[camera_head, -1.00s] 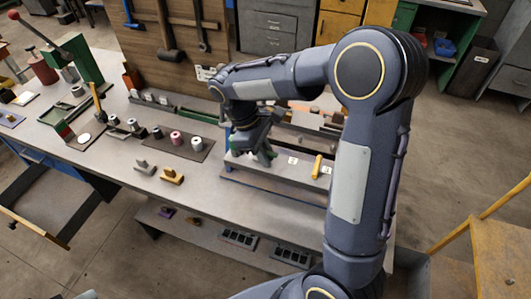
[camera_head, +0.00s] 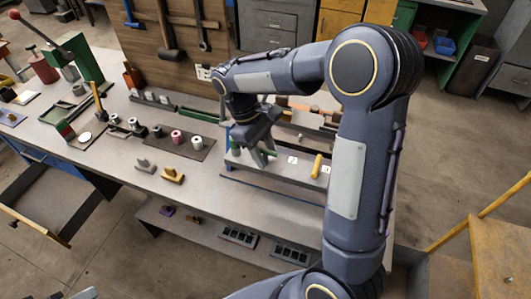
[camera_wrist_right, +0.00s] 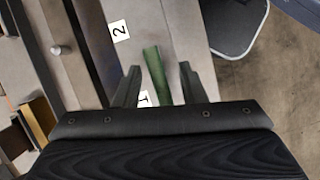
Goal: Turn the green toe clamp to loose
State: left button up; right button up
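The green toe clamp (camera_wrist_right: 156,75) is a narrow green bar in the right wrist view, beside the white label marked 1 (camera_wrist_right: 143,98). My right gripper (camera_wrist_right: 158,72) is open, with one finger on each side of the bar. Gaps show between bar and fingers, so I see no contact. In the head view my right gripper (camera_head: 262,155) is low over the grey fixture plate (camera_head: 275,178) and largely hides the clamp. A small grey piece at the bottom left edge may be my left gripper (camera_head: 84,294); its fingers cannot be made out.
A yellow clamp (camera_head: 317,165) stands further right on the plate. A grey and a yellow-brown block (camera_head: 173,176) sit on the bench to the left. Spools on a dark mat (camera_head: 178,142) lie behind them. A pegboard with hammers (camera_head: 170,45) rises at the back.

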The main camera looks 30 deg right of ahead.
jog(key=v, duration=0.7)
dwell(0.3)
jog(key=s+a+f+m+t+y, duration=0.1)
jog(key=s+m+t+y, duration=0.5)
jog(key=s, duration=1.3)
jog(key=a+m+t, duration=0.1)
jog(key=t, duration=0.2)
jog(key=shift+a+f+t, duration=0.25)
jog(key=shift+f+t, duration=0.05)
jog(key=shift+f, duration=0.1)
jog(key=shift+s+d, duration=0.1)
jog(key=shift+s, duration=0.1)
